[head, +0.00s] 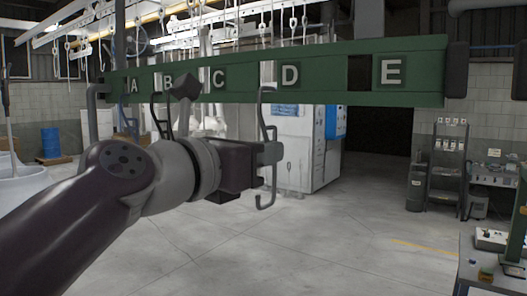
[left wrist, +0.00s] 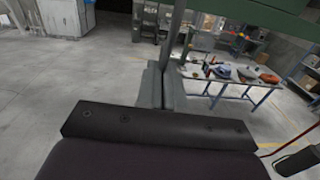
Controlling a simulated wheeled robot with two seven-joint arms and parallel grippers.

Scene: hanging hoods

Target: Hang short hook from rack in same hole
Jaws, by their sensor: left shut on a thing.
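The rack is a green bar (head: 430,88) with letters A to E and openings between them, across the top of the head view. It also crosses the upper right of the left wrist view (left wrist: 270,16). My left gripper (head: 272,153) is shut on a grey hook (head: 265,200), held upright below the opening left of D. The hook's upper bend overlaps the bar's lower edge; I cannot tell whether it enters the opening. In the left wrist view, the fingers (left wrist: 163,88) close around the hook's shaft (left wrist: 177,32). My right gripper is not in view.
Another hook (head: 95,125) hangs at the bar's left end, and a dark one (head: 156,115) near B, partly behind my left arm. A white cabinet (head: 295,150) stands behind the bar. A workbench (head: 495,245) is at the right. The floor below the bar is clear.

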